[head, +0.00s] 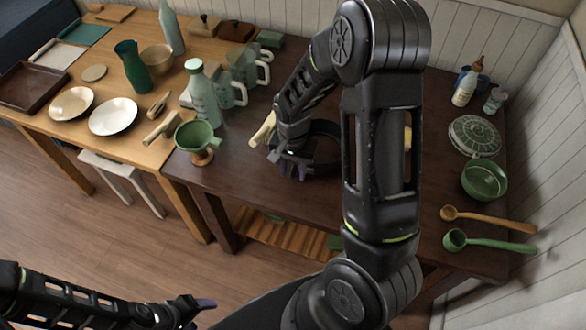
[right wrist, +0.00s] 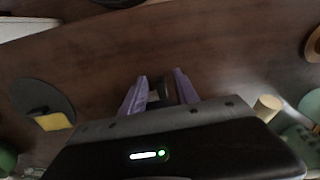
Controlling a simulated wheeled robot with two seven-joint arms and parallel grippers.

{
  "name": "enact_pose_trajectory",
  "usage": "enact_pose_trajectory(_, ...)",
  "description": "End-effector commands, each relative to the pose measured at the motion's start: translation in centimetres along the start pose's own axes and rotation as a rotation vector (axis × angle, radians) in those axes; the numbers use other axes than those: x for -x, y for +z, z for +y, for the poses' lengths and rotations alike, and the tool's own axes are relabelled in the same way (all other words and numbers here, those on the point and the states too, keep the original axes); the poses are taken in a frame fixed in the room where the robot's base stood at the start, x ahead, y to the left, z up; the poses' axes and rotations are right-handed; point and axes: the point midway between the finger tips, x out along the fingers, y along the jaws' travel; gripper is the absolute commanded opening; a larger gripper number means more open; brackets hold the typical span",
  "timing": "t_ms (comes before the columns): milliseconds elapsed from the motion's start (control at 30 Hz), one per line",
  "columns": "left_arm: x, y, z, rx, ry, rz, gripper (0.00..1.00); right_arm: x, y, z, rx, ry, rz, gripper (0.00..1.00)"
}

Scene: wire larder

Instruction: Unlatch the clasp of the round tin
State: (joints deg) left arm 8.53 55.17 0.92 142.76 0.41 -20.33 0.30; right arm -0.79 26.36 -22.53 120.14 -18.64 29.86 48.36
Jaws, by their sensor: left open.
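A round, green-and-white patterned, lidded thing (head: 474,137), which looks like the round tin, sits at the right end of the dark table in the head view. I cannot make out its clasp. My right gripper (head: 291,172) is over the middle of the dark table, well to the left of it, beside a dark round pan-like thing (head: 325,150). In the right wrist view its purple fingers (right wrist: 160,78) are apart, with a small dark part between them that I cannot identify. My left gripper (head: 200,305) is open and low at the front, away from the table.
A green bowl (head: 485,180) and two ladles (head: 490,243) lie in front of the tin; bottles (head: 465,86) stand behind it. A green goblet (head: 197,136) and jugs (head: 230,92) stand left of my right gripper. My right arm hides part of the table.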

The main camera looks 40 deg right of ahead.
Motion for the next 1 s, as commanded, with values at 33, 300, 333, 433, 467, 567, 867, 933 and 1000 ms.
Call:
enact_pose_trajectory(33,-0.01,0.01,-0.01,0.000,0.000,0.000,0.62,-0.02,-0.01,-0.01,0.000,0.000,0.000,0.36)
enact_pose_trajectory(300,-0.01,0.01,0.00,0.000,0.000,0.000,0.62,0.01,-0.01,-0.01,0.000,0.000,0.000,0.27)
enact_pose_trajectory(333,-0.01,0.01,0.00,0.000,0.000,0.000,0.62,0.01,-0.01,-0.01,0.000,0.000,0.000,0.24)
enact_pose_trajectory(433,-0.01,0.01,0.00,0.000,0.000,0.000,0.62,0.02,-0.01,-0.01,0.000,0.000,0.000,0.16)
enact_pose_trajectory(467,-0.01,0.01,0.00,0.000,0.000,0.000,0.62,0.02,-0.01,-0.01,0.000,0.000,0.000,0.13)
enact_pose_trajectory(567,-0.01,0.01,0.00,0.000,0.000,0.000,0.62,0.02,-0.01,-0.01,0.000,0.000,0.000,0.05)
enact_pose_trajectory(867,-0.01,0.00,0.00,0.000,0.000,0.000,0.62,0.03,-0.01,-0.01,0.000,0.000,0.000,0.00)
enact_pose_trajectory(933,-0.01,0.00,0.00,0.000,0.000,0.000,0.62,0.03,-0.02,-0.01,0.000,0.000,0.000,0.00)
enact_pose_trajectory(1000,-0.01,0.00,0.00,0.000,0.000,0.000,0.62,0.03,-0.01,-0.01,0.000,0.000,0.000,0.00)
